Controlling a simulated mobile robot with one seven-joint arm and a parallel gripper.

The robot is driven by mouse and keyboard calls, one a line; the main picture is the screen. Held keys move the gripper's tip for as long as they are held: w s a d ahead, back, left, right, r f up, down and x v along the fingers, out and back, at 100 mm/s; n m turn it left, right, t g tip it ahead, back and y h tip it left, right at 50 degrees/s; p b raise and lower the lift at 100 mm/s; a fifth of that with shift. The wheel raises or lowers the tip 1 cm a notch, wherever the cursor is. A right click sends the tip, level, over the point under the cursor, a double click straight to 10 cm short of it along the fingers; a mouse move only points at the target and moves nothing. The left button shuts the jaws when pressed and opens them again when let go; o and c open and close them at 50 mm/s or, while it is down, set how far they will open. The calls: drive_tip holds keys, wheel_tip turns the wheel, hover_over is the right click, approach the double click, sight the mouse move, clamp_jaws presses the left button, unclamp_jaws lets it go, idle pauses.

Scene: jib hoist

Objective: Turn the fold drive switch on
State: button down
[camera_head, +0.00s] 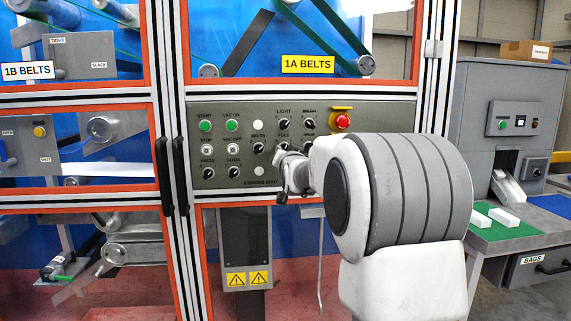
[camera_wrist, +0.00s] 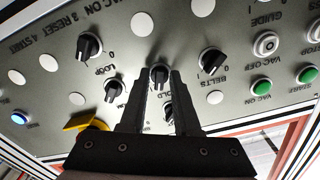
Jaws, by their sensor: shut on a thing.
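The fold drive switch is a black rotary knob (camera_wrist: 160,72) on the grey control panel (camera_head: 218,183). In the wrist view, which shows the panel upside down, the knob sits between my two dark fingertips. My gripper (camera_wrist: 161,80) is shut on it from the front. The label below the knob there is partly covered by a finger, with only "OLD" readable. In the head view my gripper (camera_head: 280,157) reaches the panel under the FOLD label, and my wrist hides much of this area. The knob's exact pointer direction is hard to tell.
Close neighbours are the belts knob (camera_wrist: 211,63), the loop knob (camera_wrist: 89,46) and another black knob (camera_wrist: 115,91). A red stop button (camera_head: 343,121) on a yellow mount is at the panel's upper right. A machine cabinet (camera_head: 499,78) stands at right.

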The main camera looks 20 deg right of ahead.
drive_tip(key=shift+r+m+b, duration=0.1)
drive_tip(key=shift+m+b, duration=1.35)
drive_tip(key=shift+m, duration=0.75)
drive_tip(key=c, duration=0.9)
unclamp_jaws()
drive_tip(key=shift+o, duration=0.2)
drive_tip(key=shift+s+a, duration=0.1)
